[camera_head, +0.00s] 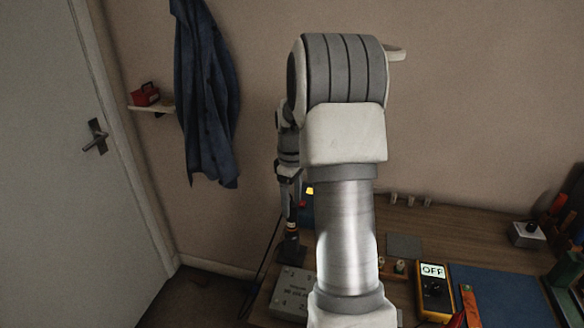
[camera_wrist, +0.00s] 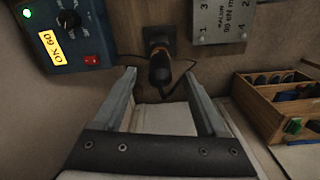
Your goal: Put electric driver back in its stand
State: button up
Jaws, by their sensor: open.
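The electric driver (camera_wrist: 159,72) is dark with an orange band and stands upright at a black square stand (camera_wrist: 158,33) in the wrist view. Its lower end appears to sit in the stand. In the head view the driver (camera_head: 291,228) shows small above the dark stand (camera_head: 290,248). My gripper (camera_wrist: 160,75) is open, with one finger on each side of the driver in the wrist picture. No contact between fingers and driver is visible. In the head view my gripper (camera_head: 290,197) points down just above the driver, partly dark and hard to make out.
A blue box (camera_wrist: 62,35) with a lit "OK 60" display stands close by. A grey numbered box (camera_wrist: 221,22) lies on the other side. A wooden compartment box (camera_wrist: 270,105) is at the right. A multimeter (camera_head: 433,290) reads OFF beside a blue mat (camera_head: 500,295). A cable runs near the driver.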

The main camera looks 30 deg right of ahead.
notch_tip(320, 180, up, 12)
jog(key=shift+p, duration=0.4)
jog(key=shift+s+r, duration=0.1)
